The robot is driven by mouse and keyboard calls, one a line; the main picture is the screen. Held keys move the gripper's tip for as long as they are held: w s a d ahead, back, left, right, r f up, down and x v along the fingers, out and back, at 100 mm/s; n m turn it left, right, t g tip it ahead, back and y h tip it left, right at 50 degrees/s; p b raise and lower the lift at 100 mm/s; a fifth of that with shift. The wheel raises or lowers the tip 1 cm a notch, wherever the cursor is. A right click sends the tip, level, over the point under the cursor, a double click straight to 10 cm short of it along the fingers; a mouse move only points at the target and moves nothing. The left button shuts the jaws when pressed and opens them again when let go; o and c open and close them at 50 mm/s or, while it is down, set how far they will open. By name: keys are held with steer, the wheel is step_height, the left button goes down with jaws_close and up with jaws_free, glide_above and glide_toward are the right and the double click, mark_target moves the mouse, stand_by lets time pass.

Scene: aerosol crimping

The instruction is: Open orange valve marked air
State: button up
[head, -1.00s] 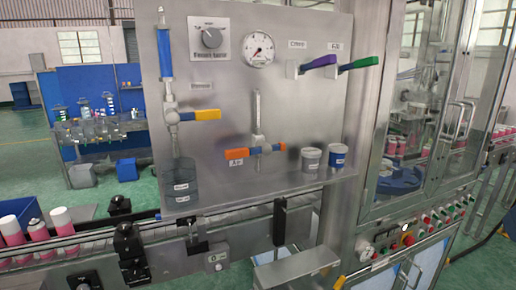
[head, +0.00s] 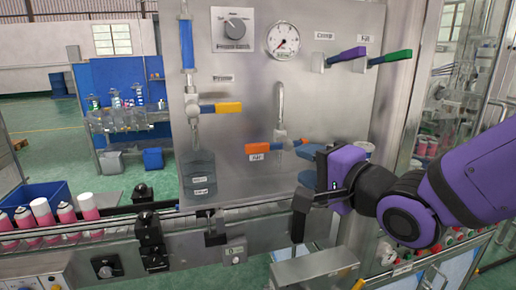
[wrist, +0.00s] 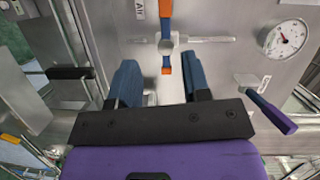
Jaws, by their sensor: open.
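The valve marked Air (head: 258,148) is on the steel panel in the head view. Its orange-and-blue handle lies roughly horizontal, across the upright pipe. In the wrist view the handle (wrist: 166,9) runs up the picture beside the Air label, with a small orange end nearer the gripper. My gripper (head: 299,165) is right of the valve in the head view, in front of the panel. Its blue fingers are apart and empty in the wrist view (wrist: 161,66). The handle's near end appears between the finger lines but ahead of them; no contact shows.
A yellow-and-blue valve handle (head: 228,107) is at upper left. Purple (head: 353,53) and green (head: 397,56) handles are at upper right, near the gauge (head: 283,40).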

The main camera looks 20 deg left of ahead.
mark_target(260, 150)
steer(key=shift+m+y, duration=0.3)
steer(key=shift+y, duration=0.4)
steer(key=x, duration=0.4)
steer(key=s+a+x, duration=0.1)
steer(key=x, duration=0.2)
steer(key=s+x, duration=0.1)
steer(key=x, duration=0.3)
steer(key=shift+w+a+f, duration=0.15)
steer(key=shift+w+a, duration=0.05)
steer(key=shift+a, duration=0.35)
jaws_close()
